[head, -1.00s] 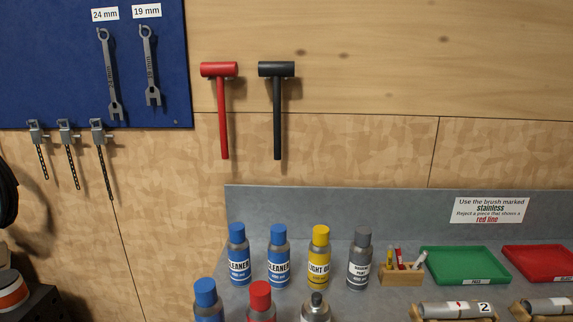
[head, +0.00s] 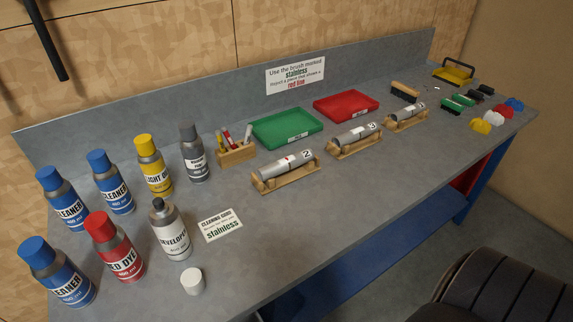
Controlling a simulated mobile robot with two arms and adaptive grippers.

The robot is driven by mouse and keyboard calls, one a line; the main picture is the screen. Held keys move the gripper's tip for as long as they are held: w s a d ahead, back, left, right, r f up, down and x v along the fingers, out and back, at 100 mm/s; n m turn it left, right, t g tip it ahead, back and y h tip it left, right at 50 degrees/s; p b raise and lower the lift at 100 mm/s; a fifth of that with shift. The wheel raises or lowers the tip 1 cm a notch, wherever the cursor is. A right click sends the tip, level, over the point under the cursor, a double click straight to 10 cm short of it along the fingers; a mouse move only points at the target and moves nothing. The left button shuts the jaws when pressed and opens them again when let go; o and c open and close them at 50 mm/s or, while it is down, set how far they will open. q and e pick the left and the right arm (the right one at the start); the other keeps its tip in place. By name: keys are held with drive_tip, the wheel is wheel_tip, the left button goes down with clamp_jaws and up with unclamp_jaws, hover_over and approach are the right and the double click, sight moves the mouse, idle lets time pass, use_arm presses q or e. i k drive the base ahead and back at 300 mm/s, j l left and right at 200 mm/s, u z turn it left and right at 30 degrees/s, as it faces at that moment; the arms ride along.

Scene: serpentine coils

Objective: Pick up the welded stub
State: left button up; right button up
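Three metal welded stubs lie on wooden cradles in a row along the grey bench. The nearest stub (head: 272,170), with a label reading 2, shows a small red mark near its middle. The middle stub (head: 345,139) has a label that looks like 3. The farthest stub (head: 402,116) has a label too small to read, and a small dark mark shows on it. Each stub lies level on its cradle, such as the nearest cradle (head: 290,180). Neither of my grippers is in view.
A green tray (head: 287,125) and a red tray (head: 346,104) lie behind the stubs. Spray cans, such as the developer can (head: 170,235), crowd the left end beside a loose white cap (head: 193,282). Brushes and coloured items fill the far end. The bench's front strip is mostly clear.

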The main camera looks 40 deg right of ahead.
sight(285, 165)
drive_tip(key=z, duration=1.6)
